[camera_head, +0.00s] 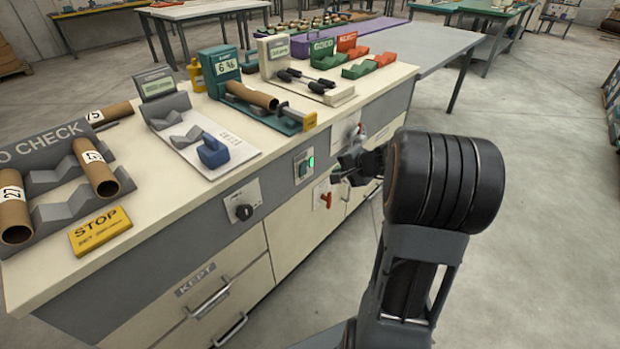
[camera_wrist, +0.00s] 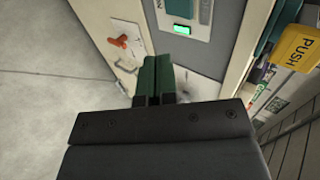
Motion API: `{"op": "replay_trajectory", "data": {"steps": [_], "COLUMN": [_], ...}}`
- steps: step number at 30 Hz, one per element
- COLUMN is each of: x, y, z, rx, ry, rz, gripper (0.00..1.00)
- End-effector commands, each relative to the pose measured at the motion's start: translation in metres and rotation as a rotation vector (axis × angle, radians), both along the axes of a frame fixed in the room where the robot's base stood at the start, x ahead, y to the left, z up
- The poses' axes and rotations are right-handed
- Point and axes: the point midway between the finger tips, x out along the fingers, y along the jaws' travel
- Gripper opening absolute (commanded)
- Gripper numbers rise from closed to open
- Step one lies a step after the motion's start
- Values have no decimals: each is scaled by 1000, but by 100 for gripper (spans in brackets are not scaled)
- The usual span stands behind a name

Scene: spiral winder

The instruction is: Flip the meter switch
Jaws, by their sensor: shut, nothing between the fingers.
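A switch plate (camera_head: 304,166) with a lit green lamp is set in the grey front band of the bench, below the teal meter (camera_head: 222,68) that reads about 6 %. I take it for the meter switch; its label is too small to read. Its lit green lamp (camera_wrist: 181,29) also shows at the top of the wrist view. My gripper (camera_head: 343,174) is in front of the bench, to the right of the plate. In the wrist view the green fingers (camera_wrist: 155,80) are together, empty, pointing toward the bench front below the lamp. Contact cannot be told.
A red handle (camera_head: 326,200) is on the front below the plate. A black knob (camera_head: 243,212) is to its left. A yellow PUSH block (camera_wrist: 297,48) shows at the right of the wrist view. Tubes and stands fill the bench top. The floor (camera_head: 540,230) on the right is clear.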

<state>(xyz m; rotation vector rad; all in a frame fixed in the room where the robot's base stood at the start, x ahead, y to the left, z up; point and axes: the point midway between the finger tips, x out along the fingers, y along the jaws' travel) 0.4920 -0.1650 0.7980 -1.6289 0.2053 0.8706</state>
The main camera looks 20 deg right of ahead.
Motion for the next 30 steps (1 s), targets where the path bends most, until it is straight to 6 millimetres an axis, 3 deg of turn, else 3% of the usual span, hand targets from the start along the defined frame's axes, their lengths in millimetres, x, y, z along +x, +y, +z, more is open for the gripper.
{"op": "replay_trajectory", "data": {"steps": [14,30], "x": [5,70], "y": [1,31], "z": [-5,-64], "rx": [5,4], "ry": [-2,-1], "rz": [-5,-4], "gripper": [0,0]}}
